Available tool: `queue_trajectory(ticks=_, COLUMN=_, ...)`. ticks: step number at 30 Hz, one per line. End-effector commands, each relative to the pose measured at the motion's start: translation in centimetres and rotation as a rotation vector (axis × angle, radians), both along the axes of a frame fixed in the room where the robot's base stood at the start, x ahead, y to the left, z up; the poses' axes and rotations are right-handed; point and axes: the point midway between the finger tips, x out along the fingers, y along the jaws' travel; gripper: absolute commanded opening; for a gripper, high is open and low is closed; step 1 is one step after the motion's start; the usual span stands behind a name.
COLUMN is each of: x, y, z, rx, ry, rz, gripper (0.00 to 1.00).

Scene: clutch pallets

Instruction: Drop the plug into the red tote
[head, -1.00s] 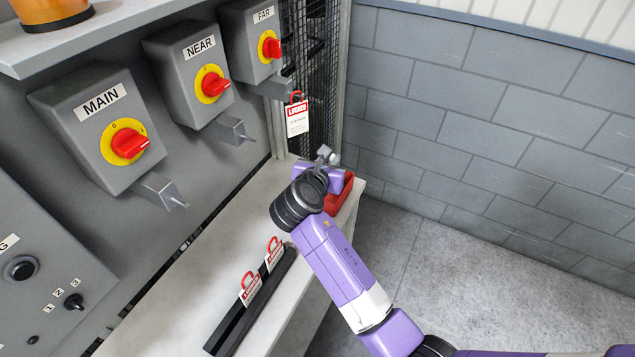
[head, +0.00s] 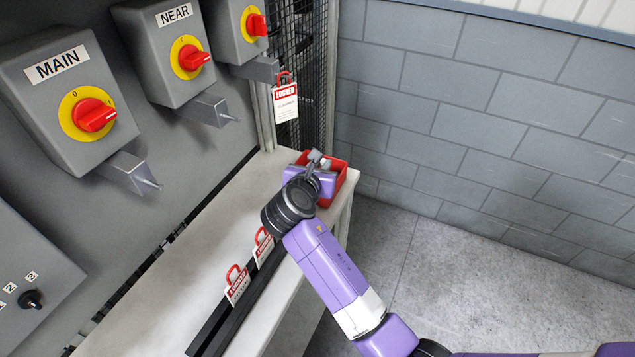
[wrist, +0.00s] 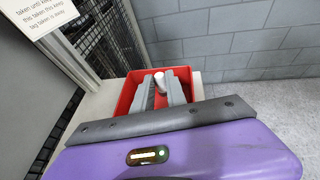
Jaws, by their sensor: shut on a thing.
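The red tote (head: 350,176) stands at the far end of the pale bench, and it also shows in the wrist view (wrist: 126,98). My gripper (head: 316,160) is over the tote, pointing away from the camera. In the wrist view its two grey fingers (wrist: 161,90) are shut on the plug (wrist: 159,80), whose pale round end shows between them. The plug appears within the tote's outline; its exact height over the floor of the tote cannot be told. My wrist hides the near part of the tote.
A black rail (head: 238,306) with red-topped lock tags lies along the bench. Switch boxes MAIN (head: 70,95), NEAR and FAR line the left panel. A locked tag (head: 285,102) hangs by the mesh. The grey block wall (head: 480,120) stands behind; the floor right is clear.

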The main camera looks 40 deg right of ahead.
Motion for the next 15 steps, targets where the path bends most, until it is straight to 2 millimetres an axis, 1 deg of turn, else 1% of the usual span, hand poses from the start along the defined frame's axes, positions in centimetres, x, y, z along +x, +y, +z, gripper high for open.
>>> queue_trajectory(ticks=2, x=0.00, y=0.00, z=0.08, rx=0.000, ry=0.000, rz=0.000, gripper=0.00)
queue_trajectory(ticks=3, x=0.00, y=0.00, z=0.08, rx=0.000, ry=0.000, rz=0.000, gripper=0.21)
queue_trajectory(ticks=5, x=0.00, y=0.00, z=0.06, rx=0.000, ry=0.000, rz=0.000, gripper=0.33)
queue_trajectory(ticks=6, x=0.00, y=0.00, z=0.06, rx=0.000, ry=0.000, rz=0.000, gripper=0.40)
queue_trajectory(ticks=7, x=0.00, y=0.00, z=0.06, rx=0.000, ry=0.000, rz=0.000, gripper=0.42)
queue_trajectory(ticks=15, x=-0.02, y=0.03, z=0.04, rx=0.000, ry=0.000, rz=0.000, gripper=0.42)
